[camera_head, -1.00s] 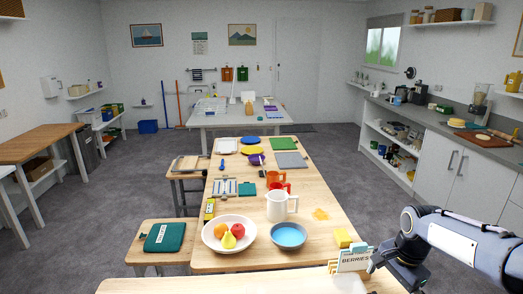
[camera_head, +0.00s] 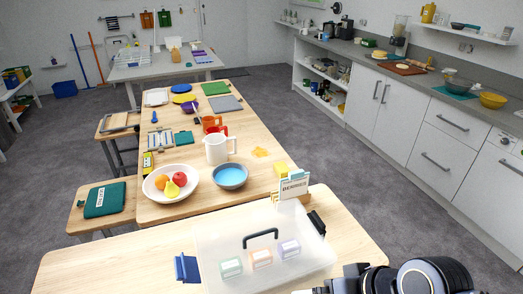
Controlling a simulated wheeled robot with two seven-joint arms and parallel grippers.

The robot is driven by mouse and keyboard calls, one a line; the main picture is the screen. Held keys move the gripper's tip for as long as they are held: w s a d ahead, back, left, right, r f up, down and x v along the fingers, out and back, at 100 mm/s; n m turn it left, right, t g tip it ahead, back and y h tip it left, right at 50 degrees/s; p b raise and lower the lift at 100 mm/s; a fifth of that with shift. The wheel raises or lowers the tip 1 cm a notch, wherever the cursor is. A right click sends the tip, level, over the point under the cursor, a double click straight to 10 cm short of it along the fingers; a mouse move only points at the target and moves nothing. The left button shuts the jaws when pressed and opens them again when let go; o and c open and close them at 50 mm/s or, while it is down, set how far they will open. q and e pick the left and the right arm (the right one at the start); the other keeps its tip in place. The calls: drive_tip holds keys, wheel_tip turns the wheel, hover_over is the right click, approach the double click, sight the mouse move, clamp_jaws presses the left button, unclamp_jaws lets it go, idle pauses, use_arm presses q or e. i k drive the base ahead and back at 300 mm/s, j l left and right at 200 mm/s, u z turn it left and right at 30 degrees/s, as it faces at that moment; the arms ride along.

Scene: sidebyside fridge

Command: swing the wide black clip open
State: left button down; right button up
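A clear plastic box (camera_head: 215,230) with a translucent lid stands on the near table. A wide black clip (camera_head: 317,223) sits at its right end; I cannot tell whether it is fastened or loose. A blue clip (camera_head: 187,268) is at the box's left end. A black carry handle (camera_head: 260,237) is on the lid. Part of my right arm and gripper (camera_head: 345,284) shows at the bottom edge, in front of the box's right side and apart from the black clip. Its fingers are not clear. My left gripper is not in view.
Several small containers with coloured labels (camera_head: 262,259) show through the lid. A card holder marked BERRIES (camera_head: 293,186) stands just behind the box. A fruit bowl (camera_head: 150,187), blue bowl (camera_head: 230,176) and white pitcher (camera_head: 217,149) stand farther back. The near table's right end (camera_head: 355,248) is clear.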

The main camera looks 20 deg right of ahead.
sight(315, 218)
drive_tip(key=i+l, duration=0.1)
drive_tip(key=l, duration=0.35)
drive_tip(key=i+l, duration=0.1)
drive_tip(key=l, duration=0.4)
drive_tip(key=i+l, duration=0.1)
drive_tip(key=l, duration=0.35)
drive_tip(key=i+l, duration=0.1)
drive_tip(key=l, duration=0.4)
drive_tip(key=i+l, duration=0.1)
drive_tip(key=l, duration=0.85)
drive_tip(key=l+u, duration=0.15)
drive_tip(key=u, duration=0.25)
drive_tip(key=l+u, duration=0.15)
drive_tip(key=u, duration=0.25)
drive_tip(key=l+u, duration=0.15)
drive_tip(key=u, duration=0.25)
drive_tip(key=l+u, duration=0.2)
drive_tip(key=u, duration=0.25)
drive_tip(key=l+u, duration=0.15)
drive_tip(key=u, duration=1.2)
